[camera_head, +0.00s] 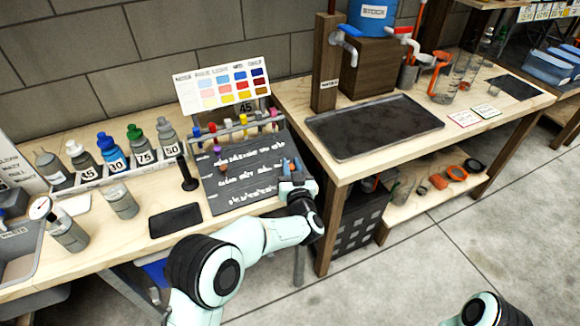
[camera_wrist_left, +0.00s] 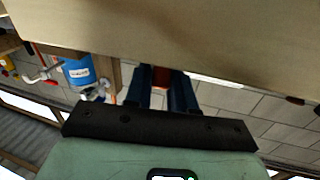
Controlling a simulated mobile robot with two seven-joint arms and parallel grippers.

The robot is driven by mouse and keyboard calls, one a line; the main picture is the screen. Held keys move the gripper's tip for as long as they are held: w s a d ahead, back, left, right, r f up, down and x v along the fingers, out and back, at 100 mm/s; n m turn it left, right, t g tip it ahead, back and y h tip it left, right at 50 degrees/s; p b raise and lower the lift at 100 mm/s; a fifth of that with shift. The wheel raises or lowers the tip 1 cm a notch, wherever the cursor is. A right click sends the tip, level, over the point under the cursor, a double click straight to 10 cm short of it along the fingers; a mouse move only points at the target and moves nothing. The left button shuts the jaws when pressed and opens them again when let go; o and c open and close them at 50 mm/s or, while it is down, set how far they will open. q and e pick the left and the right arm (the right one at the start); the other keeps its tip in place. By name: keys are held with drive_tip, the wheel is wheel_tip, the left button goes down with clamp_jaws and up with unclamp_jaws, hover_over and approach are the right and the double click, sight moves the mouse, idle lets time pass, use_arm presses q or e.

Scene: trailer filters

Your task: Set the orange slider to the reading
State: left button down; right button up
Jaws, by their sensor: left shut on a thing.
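The dark slanted board (camera_head: 235,188) with rows of white markings stands on the left bench. A purple knob (camera_head: 217,149) and a small orange-brown knob (camera_head: 223,168) show on its left half. My left gripper (camera_head: 290,165) is at the board's right side, its blue fingers pointing at the board. In the left wrist view the left gripper (camera_wrist_left: 162,90) is shut on a small reddish piece (camera_wrist_left: 170,78); whether this is the orange slider's knob I cannot tell. The gripper hides part of the board. My right gripper is out of view.
A rack of coloured pieces (camera_head: 235,125) runs along the board's top, under a colour chart (camera_head: 225,85). A black post (camera_head: 187,175) and numbered bottles (camera_head: 115,150) stand to the left. A black tray (camera_head: 375,127) lies on the right bench.

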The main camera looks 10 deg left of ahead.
use_arm(q)
drive_tip(key=shift+w+d, duration=0.1)
drive_tip(key=shift+d, duration=0.15)
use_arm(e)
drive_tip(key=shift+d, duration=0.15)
use_arm(q)
drive_tip(key=c, duration=1)
unclamp_jaws()
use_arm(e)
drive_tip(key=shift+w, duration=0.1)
use_arm(q)
drive_tip(key=v, duration=1.3)
drive_tip(key=shift+p, duration=0.4)
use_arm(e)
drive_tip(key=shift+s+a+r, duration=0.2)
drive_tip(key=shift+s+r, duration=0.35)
